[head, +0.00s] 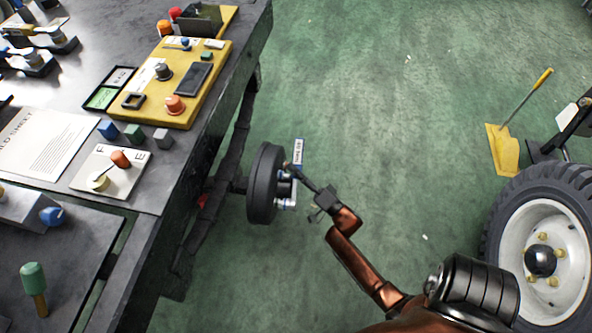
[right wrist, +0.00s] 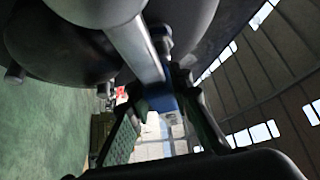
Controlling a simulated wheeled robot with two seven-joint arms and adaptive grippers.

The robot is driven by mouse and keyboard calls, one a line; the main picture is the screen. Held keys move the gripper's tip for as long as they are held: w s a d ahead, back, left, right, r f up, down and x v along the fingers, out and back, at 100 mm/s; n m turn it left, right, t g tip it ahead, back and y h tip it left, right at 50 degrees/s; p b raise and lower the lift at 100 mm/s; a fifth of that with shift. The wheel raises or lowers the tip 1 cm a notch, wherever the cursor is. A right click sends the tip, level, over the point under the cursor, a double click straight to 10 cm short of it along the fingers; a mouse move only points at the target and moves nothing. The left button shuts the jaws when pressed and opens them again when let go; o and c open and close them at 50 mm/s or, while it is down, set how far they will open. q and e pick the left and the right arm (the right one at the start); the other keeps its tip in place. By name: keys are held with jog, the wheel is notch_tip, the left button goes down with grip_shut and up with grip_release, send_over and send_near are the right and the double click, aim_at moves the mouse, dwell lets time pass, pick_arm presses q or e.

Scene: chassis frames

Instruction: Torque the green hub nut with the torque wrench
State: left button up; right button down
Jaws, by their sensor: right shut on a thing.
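My right gripper (head: 312,192) is at the black wheel (head: 263,184) beside the bench, on the wheel's hub side. In the right wrist view its two fingers (right wrist: 165,115) are shut around a blue part (right wrist: 160,98) at the end of a silver bar (right wrist: 136,46). This looks like the torque wrench, which runs up against large dark rounded parts. In the head view, small silver and blue parts (head: 287,204) show at the hub. I cannot make out the green hub nut or whether the wrench sits on it. My left gripper is not in view.
The bench (head: 150,200) at the left holds a yellow control panel (head: 215,75), a paper sheet (head: 45,140) and a green-headed tool (head: 34,278). A small label (head: 299,152) stands by the hub. A large white-rimmed tyre (head: 515,215) is at the right.

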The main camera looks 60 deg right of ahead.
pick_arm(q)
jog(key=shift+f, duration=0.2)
pick_arm(e)
jog(key=shift+r+m+h, duration=0.1)
jog(key=shift+m+h, duration=0.3)
jog(key=shift+h, duration=0.2)
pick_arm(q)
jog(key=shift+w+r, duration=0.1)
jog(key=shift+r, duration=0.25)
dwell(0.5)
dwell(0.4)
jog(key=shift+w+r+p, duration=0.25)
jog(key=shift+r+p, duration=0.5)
pick_arm(e)
jog(key=shift+w+a, duration=0.3)
jog(key=shift+w, duration=0.65)
dwell(0.9)
